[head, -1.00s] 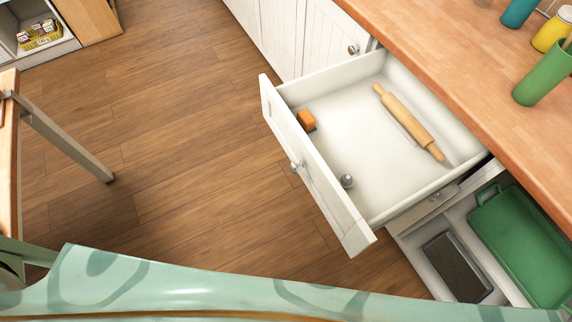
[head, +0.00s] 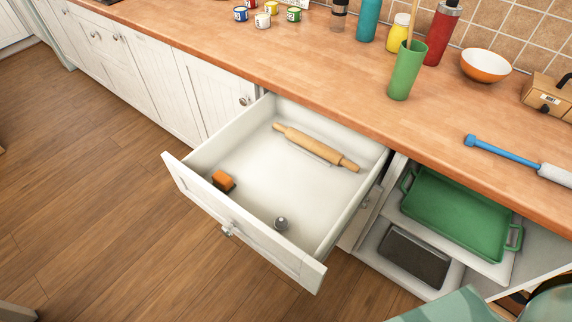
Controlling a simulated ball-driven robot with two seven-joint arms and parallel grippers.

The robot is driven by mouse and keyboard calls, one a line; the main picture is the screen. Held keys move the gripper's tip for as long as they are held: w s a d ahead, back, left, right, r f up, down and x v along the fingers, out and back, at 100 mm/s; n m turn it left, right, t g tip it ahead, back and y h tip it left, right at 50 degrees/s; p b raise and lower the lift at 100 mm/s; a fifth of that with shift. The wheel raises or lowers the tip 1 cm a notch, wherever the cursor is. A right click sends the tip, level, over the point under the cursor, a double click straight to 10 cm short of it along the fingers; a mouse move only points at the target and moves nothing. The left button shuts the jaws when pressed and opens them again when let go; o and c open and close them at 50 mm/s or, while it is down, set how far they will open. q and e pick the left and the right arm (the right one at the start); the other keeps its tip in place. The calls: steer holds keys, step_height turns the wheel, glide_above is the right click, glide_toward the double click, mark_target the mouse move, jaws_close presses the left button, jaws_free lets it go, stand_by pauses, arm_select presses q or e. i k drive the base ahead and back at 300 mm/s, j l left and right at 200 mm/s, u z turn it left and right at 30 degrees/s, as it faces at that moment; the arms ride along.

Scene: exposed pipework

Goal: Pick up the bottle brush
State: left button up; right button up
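The bottle brush (head: 505,154) lies on the wooden counter at the right of the head view. Its blue handle points to the left, and its whitish head is cut off by the right edge of the picture. It lies close to the counter's front edge, above the open lower cabinet. Neither my left nor my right gripper shows in the head view.
An open white drawer (head: 258,148) juts out, holding a rolling pin (head: 316,147), an orange-topped block (head: 222,181) and a small metal item (head: 281,223). Below the counter sits a green tray (head: 458,212). A green cup (head: 406,72) and an orange bowl (head: 486,66) stand on the counter.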

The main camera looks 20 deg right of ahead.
mark_target(547, 170)
steer(key=z, duration=2.2)
steer(key=i+l+u, duration=0.1)
steer(key=l, duration=0.3)
steer(key=i+l+u, duration=0.1)
steer(key=l, duration=0.3)
steer(key=i+l, duration=0.2)
steer(key=l, duration=0.25)
steer(key=i+l+u, duration=0.15)
steer(key=l, duration=0.25)
steer(key=i+l+u, duration=0.1)
steer(key=l, duration=0.3)
steer(key=i+l+u, duration=0.1)
steer(key=l, duration=0.35)
